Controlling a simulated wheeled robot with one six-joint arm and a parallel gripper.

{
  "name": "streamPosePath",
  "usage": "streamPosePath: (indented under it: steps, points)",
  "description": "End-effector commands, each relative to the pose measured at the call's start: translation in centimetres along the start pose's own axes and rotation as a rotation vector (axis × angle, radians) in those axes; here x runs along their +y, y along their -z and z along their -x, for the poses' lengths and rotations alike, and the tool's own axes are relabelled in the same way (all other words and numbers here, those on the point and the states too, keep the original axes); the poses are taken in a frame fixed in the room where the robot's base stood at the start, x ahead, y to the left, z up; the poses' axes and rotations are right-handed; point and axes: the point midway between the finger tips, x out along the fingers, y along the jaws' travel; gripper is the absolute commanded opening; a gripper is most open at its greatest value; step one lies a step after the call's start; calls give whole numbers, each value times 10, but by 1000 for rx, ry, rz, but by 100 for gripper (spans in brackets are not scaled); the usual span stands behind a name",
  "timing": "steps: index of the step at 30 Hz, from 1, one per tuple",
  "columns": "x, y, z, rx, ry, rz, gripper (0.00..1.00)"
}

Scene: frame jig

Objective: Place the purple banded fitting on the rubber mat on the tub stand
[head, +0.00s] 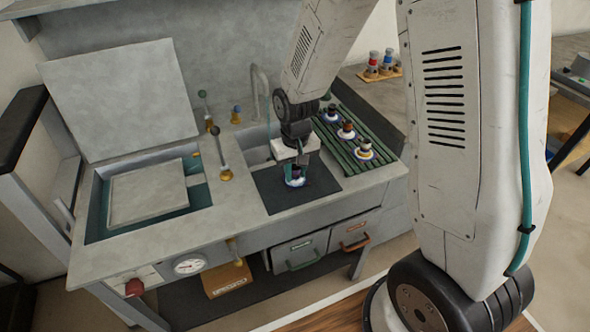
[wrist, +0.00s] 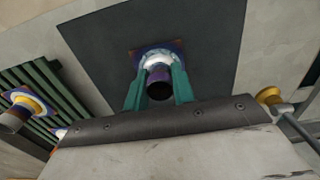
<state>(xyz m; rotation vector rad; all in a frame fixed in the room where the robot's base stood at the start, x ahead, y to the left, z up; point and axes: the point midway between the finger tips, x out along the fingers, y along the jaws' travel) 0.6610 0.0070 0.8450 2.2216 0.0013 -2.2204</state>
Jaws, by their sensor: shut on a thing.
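The fitting (head: 295,182) has a pale body, a purple band and a wide flange. In the wrist view the fitting (wrist: 158,61) stands between the green fingers of my gripper (wrist: 158,90), its dark open end toward the camera. My gripper (head: 297,172) is shut on it. The dark rubber mat (head: 268,188) lies on the grey stand top (head: 240,215). The fitting is over the middle of the mat and looks upright. Its flange is at or very near the mat; I cannot tell whether it touches. The mat (wrist: 205,30) surrounds it in the wrist view.
A green slatted rack (head: 378,133) at the right holds three similar fittings. A tub (head: 98,195) with a raised lid (head: 120,98) is at the left. Brass-based levers (head: 225,174) and a curved tap (head: 257,80) stand nearby. The mat's front part is clear.

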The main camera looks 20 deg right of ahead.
Motion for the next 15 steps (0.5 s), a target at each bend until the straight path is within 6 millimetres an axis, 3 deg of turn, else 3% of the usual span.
streamPosePath:
  steps: [5, 6, 7, 15]
  points:
    - [0, 0, -3, -1, 0, -1, 0]
    - [0, 0, -2, -1, 0, -1, 36]
    - [0, 0, -2, -1, 0, -1, 45]
    - [1, 0, -2, -1, 0, -1, 47]
